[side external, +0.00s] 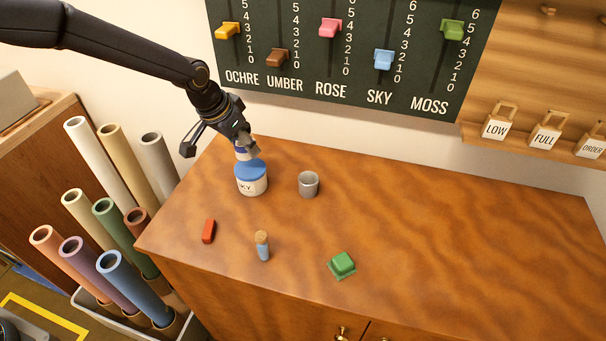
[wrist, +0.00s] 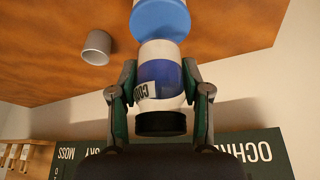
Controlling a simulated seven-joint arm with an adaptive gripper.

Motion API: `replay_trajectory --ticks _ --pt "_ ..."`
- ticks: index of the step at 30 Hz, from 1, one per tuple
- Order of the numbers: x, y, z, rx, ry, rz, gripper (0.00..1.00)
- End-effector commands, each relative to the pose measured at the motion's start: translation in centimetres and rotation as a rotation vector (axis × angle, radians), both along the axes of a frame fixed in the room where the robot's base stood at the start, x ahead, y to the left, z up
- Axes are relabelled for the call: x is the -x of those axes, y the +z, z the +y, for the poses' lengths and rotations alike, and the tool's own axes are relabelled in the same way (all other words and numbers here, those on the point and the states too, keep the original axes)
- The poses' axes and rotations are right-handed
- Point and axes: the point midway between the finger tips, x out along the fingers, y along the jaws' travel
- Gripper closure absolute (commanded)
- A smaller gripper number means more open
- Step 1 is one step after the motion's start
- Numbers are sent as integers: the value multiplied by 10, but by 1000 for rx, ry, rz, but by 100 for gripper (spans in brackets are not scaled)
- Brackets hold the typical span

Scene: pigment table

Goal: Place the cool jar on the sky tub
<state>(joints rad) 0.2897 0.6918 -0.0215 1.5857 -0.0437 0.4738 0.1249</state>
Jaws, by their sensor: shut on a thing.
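The cool jar (wrist: 162,50) is white with a blue band, a label reading COOL and a black end. My gripper (wrist: 160,82) is shut on it, one finger on each side. The sky tub (side external: 252,186) is white with a blue lid and a partly hidden SKY label; it stands at the back left of the table. In the side view my gripper (side external: 244,144) holds the jar (side external: 246,153) right over the tub's lid. I cannot tell if jar and lid touch. The tub's blue lid (wrist: 160,18) also shows in the wrist view.
A grey cup (side external: 308,185) stands just right of the tub. A red block (side external: 209,231), a corked blue vial (side external: 262,246) and a green block (side external: 342,264) are nearer the front. The table's right side is clear. A slider board (side external: 345,50) hangs behind.

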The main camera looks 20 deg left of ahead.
Motion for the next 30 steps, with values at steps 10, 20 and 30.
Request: replay_trajectory --ticks 10,20,30 --pt "-7 -36 -2 -1 0 2 90" --pt "-8 -41 -2 0 0 -1 90" --pt "-7 -43 -2 0 0 0 27"
